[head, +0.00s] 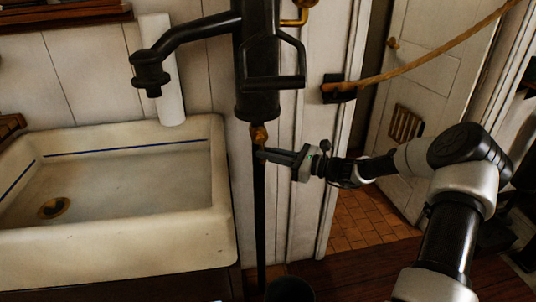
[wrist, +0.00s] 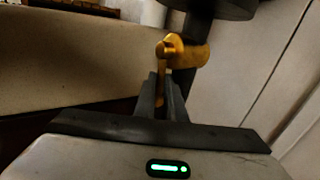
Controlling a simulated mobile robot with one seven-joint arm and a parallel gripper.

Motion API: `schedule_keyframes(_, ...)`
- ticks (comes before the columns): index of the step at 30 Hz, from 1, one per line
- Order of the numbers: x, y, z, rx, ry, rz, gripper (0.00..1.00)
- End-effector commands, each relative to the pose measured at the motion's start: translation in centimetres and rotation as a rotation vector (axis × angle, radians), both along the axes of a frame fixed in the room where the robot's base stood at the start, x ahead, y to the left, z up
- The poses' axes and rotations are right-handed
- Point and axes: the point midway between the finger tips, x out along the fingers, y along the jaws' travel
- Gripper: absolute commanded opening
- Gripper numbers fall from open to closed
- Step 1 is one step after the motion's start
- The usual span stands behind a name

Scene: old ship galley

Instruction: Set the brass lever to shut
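The brass lever (wrist: 161,62) hangs down from a brass valve body (wrist: 187,54) in the wrist view. In the head view the brass valve (head: 258,134) sits under the black pump body (head: 256,85), at the top of a thin dark pipe (head: 260,220). My gripper (head: 265,154) reaches in from the right, just below the valve. In the wrist view its two fingers (wrist: 163,88) stand close together on either side of the lever and look shut on it. The lever's lower end is partly hidden between the fingers.
A white sink (head: 120,250) with a brass drain (head: 53,207) stands at the left. The black spout (head: 185,37) reaches over it. A rope (head: 430,70) hangs at the upper right before a white door (head: 430,60). A dark bucket (head: 290,289) stands below.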

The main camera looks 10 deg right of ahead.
Motion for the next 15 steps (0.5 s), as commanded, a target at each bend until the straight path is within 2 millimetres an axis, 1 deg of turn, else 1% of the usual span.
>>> schedule_keyframes(9,-0.02,-0.04,0.05,-0.003,-0.001,0.0,0.0)
schedule_keyframes(15,-0.02,-0.25,0.44,-0.045,0.0,0.0,0.0)
